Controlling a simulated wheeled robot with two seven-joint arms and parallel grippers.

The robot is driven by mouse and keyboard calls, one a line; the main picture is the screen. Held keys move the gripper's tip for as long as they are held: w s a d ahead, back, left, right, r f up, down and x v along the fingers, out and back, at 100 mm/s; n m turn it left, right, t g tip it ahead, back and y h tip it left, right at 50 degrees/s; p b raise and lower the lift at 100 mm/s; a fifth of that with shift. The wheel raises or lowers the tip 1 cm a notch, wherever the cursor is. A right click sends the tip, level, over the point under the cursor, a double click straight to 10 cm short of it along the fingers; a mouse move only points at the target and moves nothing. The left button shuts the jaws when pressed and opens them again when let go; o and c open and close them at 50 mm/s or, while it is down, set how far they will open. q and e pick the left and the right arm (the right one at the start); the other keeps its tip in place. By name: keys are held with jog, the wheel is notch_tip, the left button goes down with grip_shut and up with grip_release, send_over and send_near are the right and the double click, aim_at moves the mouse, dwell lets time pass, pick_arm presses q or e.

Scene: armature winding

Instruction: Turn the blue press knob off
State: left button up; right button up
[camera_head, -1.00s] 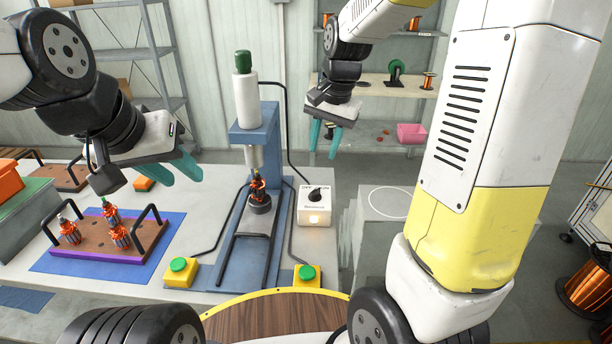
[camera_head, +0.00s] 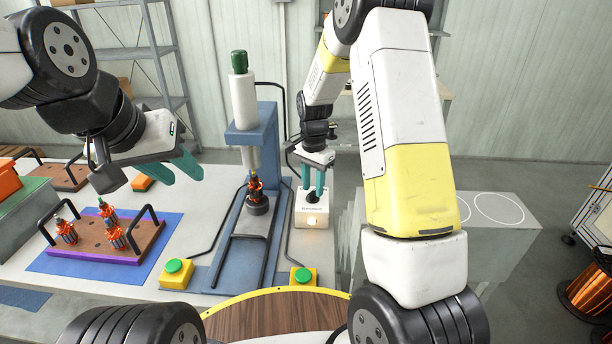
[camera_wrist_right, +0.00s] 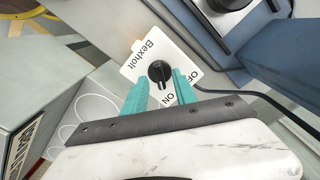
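The black press knob (camera_wrist_right: 159,72) sits on a white control box (camera_wrist_right: 140,64) marked OFF and ON. Its pointer end appears to face ON, and a lamp glows on the box (camera_head: 312,221) in the head view. My right gripper (camera_head: 313,187) is above the box, pointing down. In the right wrist view its teal fingers (camera_wrist_right: 160,88) are open, one on each side of the knob; contact cannot be told. The blue press (camera_head: 255,150) stands left of the box. My left gripper (camera_head: 182,172) is open and empty, left of the press.
A copper-wound armature (camera_head: 256,190) stands in the press. Two yellow boxes with green buttons (camera_head: 174,266) (camera_head: 303,276) flank the press base. A brown rack (camera_head: 105,235) with several armatures lies on a blue mat at left. A black cable runs behind the control box.

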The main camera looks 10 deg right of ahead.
jog(key=shift+f, duration=0.5)
jog(key=shift+c, duration=0.4)
grip_shut()
jog(key=shift+n, duration=0.3)
jog(key=n, duration=0.6)
jog(key=shift+n, duration=0.3)
jog(key=n, duration=0.6)
jog(key=shift+n, duration=0.3)
